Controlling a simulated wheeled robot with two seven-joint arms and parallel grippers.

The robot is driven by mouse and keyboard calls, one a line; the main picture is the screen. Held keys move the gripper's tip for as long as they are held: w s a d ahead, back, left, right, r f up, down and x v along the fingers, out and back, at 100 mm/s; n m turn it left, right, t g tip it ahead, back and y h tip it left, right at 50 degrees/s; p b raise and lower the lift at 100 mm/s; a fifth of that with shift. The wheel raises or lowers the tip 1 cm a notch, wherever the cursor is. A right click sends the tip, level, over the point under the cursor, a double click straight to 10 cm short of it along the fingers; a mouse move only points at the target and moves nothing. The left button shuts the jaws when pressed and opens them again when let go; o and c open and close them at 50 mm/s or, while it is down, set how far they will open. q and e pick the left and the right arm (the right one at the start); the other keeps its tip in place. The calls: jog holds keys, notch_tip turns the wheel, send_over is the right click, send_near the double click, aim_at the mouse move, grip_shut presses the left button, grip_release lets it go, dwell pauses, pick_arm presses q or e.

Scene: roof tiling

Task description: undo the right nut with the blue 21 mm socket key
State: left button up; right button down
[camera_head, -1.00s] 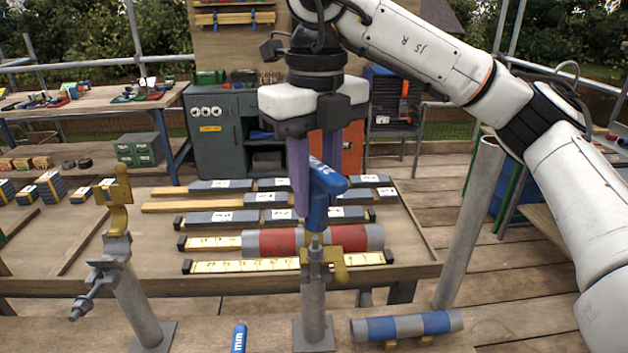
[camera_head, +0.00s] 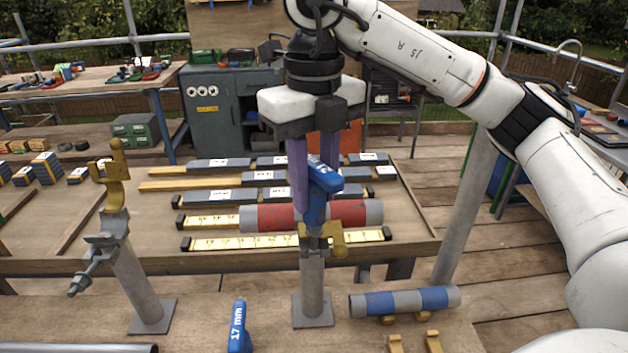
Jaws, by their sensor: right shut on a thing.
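The blue 21 mm socket key (camera_head: 318,205) stands upright over the right clamp (camera_head: 318,242), on a grey post. Its lower end reaches down to the clamp's top, where the right nut is hidden from view. My right gripper (camera_head: 314,190) has its purple fingers shut on the key, just below its T-handle. The left clamp (camera_head: 114,215), with its gold arm raised and a bolt hanging at its side, stands on a leaning post to the left. A second blue key marked 17 mm (camera_head: 238,328) is at the front. My left gripper is not in view.
A blue-and-grey tube (camera_head: 405,300) lies on gold cradles right of the right post. A red-and-grey tube (camera_head: 290,217) and yellow spirit levels (camera_head: 240,243) lie on the table behind.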

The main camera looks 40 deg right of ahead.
jog(key=shift+s+f+b, duration=0.2)
jog(key=shift+f+b, duration=0.65)
jog(key=shift+f, duration=0.15)
jog(key=n, duration=0.6)
jog(key=n+p, duration=0.1)
jog(key=n, duration=0.4)
jog(key=shift+r, duration=0.2)
jog(key=shift+a+n, duration=0.1)
jog(key=shift+n, duration=0.7)
jog(key=shift+w+f+n+p, duration=0.1)
jog(key=shift+w+n+p, duration=0.25)
jog(key=shift+n, duration=0.55)
jog(key=shift+s+n, duration=0.1)
jog(key=shift+n, duration=0.3)
jog(key=shift+r, duration=0.25)
